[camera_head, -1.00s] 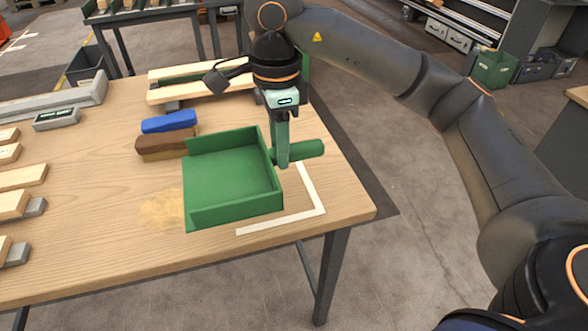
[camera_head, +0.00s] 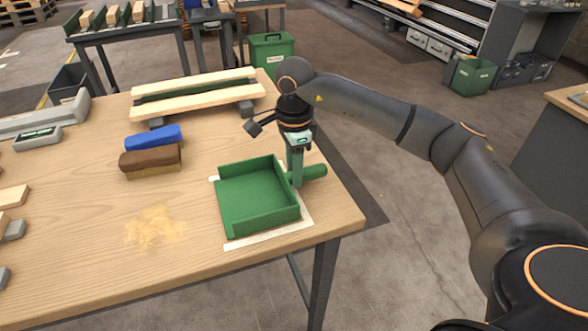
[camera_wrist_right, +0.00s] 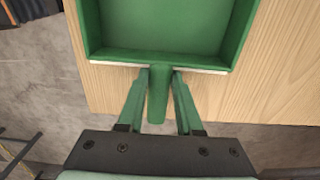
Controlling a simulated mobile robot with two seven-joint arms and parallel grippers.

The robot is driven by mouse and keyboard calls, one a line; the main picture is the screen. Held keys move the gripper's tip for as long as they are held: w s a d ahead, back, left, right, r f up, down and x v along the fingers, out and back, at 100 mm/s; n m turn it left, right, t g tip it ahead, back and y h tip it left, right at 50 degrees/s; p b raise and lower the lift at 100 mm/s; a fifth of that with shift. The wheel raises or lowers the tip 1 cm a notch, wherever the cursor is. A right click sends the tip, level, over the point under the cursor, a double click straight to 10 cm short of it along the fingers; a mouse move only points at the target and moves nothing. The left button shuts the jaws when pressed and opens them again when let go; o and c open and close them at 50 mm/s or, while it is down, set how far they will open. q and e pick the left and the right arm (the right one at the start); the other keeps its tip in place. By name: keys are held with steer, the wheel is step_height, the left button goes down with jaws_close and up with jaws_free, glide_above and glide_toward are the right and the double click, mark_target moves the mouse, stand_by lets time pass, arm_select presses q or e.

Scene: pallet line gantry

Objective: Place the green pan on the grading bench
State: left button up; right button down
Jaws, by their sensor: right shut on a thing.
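The green pan (camera_head: 257,197) is a square, low-walled tray with a round handle (camera_head: 315,171) on its right side. It lies level over the white outline (camera_head: 268,238) at the right end of the wooden grading bench (camera_head: 190,250). I cannot tell whether its underside touches the bench. My right gripper (camera_head: 296,178) points down and is shut on the handle. In the right wrist view the fingers (camera_wrist_right: 159,88) stand on both sides of the handle, with the pan (camera_wrist_right: 160,56) ahead of them. My left gripper is not in view.
A brown brush (camera_head: 151,160) and a blue block (camera_head: 153,137) lie left of the pan. A slatted wooden piece (camera_head: 198,95) lies behind. Sawdust (camera_head: 155,227) is on the bench at the left front. The bench's right edge is close to the handle.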

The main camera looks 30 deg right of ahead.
steer(key=shift+f, duration=0.15)
steer(key=c, duration=0.6)
jaws_free()
step_height(320, 180, up, 12)
steer(key=shift+r+p, duration=0.2)
steer(key=shift+p, duration=0.25)
